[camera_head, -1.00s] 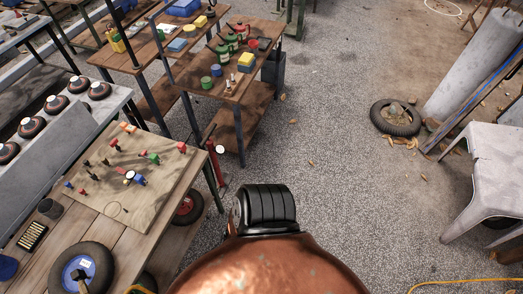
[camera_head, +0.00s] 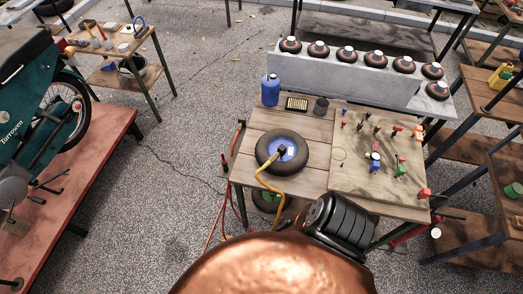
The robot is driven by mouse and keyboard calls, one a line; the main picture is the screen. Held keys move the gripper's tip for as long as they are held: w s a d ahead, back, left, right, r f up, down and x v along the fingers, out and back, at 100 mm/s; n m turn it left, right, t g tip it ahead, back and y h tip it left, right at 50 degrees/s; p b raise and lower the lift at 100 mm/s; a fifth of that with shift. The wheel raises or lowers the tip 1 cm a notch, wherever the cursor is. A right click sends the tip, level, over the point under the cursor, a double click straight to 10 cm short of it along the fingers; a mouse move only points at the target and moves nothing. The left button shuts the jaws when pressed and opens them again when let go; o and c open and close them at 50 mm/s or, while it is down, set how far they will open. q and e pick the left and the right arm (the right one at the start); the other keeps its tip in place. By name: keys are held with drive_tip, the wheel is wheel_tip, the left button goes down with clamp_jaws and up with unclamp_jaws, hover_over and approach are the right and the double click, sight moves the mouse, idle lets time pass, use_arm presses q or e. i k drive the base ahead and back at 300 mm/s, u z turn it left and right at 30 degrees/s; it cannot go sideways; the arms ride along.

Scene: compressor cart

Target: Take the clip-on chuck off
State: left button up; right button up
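A small black tyre with a blue hub (camera_head: 292,151) lies flat on the wooden bench (camera_head: 262,117). A yellow hose (camera_head: 262,183) runs up over the front edge of the bench and curves onto the tyre. Its end meets a small dark fitting (camera_head: 282,149) at the hub, which appears to be the clip-on chuck. The fitting is too small to tell how it sits on the valve. Neither of my grippers is in view.
A blue canister (camera_head: 270,91) and a dark cup (camera_head: 321,106) stand behind the tyre. A board (camera_head: 352,180) with several small coloured parts lies to its right. A red stand with a teal motorbike (camera_head: 30,110) is at left. The floor (camera_head: 180,180) between is clear.

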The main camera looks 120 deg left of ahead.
sight(282, 150)
drive_tip(key=u, duration=3.25)
